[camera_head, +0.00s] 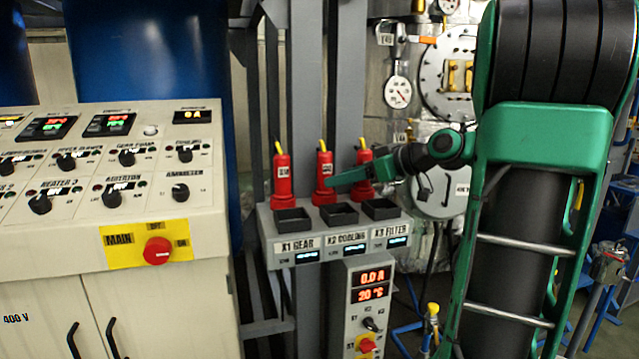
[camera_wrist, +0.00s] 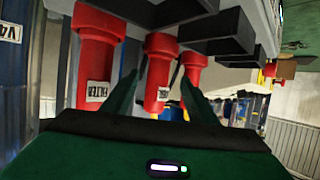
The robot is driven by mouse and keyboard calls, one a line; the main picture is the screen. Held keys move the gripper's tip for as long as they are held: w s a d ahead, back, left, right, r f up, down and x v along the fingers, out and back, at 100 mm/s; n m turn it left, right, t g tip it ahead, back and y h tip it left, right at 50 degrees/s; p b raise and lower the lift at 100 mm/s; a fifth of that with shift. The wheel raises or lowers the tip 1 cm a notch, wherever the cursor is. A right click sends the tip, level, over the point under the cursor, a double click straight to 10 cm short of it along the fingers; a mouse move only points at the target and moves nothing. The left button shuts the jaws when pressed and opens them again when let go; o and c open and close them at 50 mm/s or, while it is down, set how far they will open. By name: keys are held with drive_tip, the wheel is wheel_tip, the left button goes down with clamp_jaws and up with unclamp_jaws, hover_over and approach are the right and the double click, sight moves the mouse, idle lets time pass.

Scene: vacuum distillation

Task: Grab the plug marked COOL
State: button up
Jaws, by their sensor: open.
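Three red plugs stand upright in a row behind three sockets. The middle plug (camera_head: 324,172) is in line with the socket marked X2 COOLING; its own small label is too blurred to read surely. In the wrist view, which looks upside down, the open fingers (camera_wrist: 161,90) stand either side of the middle plug (camera_wrist: 158,68), with visible gaps. The plug labelled FILTER (camera_wrist: 97,60) is left of the fingers. The gear-side plug (camera_wrist: 194,68) is partly behind the right finger.
The left plug (camera_head: 283,178) stands close beside the middle one. Dark empty sockets (camera_head: 338,213) lie in front, on a grey shelf (camera_head: 345,248). A control console (camera_head: 110,190) with a red main switch (camera_head: 157,251) fills the left. A display box (camera_head: 368,300) hangs below the shelf.

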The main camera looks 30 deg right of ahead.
drive_tip(key=shift+x, duration=3.45)
drive_tip(key=shift+d+r, duration=0.15)
drive_tip(key=c, duration=1.3)
drive_tip(key=shift+c, duration=0.2)
drive_tip(key=shift+r, duration=0.15)
